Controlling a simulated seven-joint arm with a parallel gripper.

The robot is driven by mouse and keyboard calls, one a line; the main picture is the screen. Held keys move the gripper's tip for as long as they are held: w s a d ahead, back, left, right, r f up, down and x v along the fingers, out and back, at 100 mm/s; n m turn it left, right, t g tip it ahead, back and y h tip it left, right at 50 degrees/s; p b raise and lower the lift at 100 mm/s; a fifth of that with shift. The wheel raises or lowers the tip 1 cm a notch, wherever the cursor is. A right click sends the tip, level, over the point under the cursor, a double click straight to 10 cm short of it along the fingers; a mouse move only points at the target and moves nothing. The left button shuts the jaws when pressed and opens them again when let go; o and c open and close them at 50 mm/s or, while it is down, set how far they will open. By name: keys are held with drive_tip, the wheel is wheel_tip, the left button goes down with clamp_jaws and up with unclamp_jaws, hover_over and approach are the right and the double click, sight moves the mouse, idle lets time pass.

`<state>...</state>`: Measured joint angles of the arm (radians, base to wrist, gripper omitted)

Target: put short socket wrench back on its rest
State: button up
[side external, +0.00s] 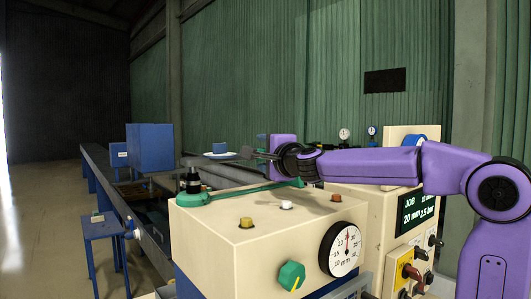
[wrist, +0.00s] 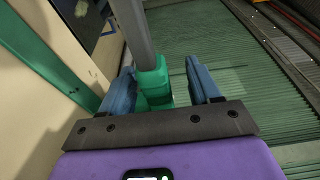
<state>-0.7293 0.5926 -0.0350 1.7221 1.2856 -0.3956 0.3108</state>
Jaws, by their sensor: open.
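My gripper (side external: 262,153) is at the left end of my purple arm, above the back of the cream machine box. In the wrist view its two blue fingers (wrist: 164,88) are open on either side of a green block-like grip (wrist: 153,82). A grey bar (wrist: 133,28) runs up from this grip; together they look like a wrench handle. A gap shows between the grip and the right finger; I cannot tell if the left finger touches it. A long green-handled tool (side external: 240,192) lies across the box top, by a black fitting (side external: 193,180). I cannot tell which is the short wrench, nor make out its rest.
The cream box (side external: 255,230) carries small knobs, a round dial (side external: 345,248) and a green knob (side external: 291,275). A control panel with a display (side external: 417,208) stands at right. A long bench with a blue box (side external: 150,148) runs left. A blue stool (side external: 101,228) stands in front of the bench.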

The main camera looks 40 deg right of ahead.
drive_tip(key=shift+r, duration=0.15)
drive_tip(key=shift+r, duration=1.2)
drive_tip(key=shift+d+f, duration=0.15)
drive_tip(key=shift+f, duration=0.6)
drive_tip(key=shift+f, duration=0.35)
drive_tip(key=shift+f, duration=0.2)
drive_tip(key=shift+s, duration=0.15)
drive_tip(key=shift+v, duration=3.25)
drive_tip(key=shift+s, duration=0.15)
drive_tip(key=v, duration=1.7)
drive_tip(key=shift+s, duration=0.2)
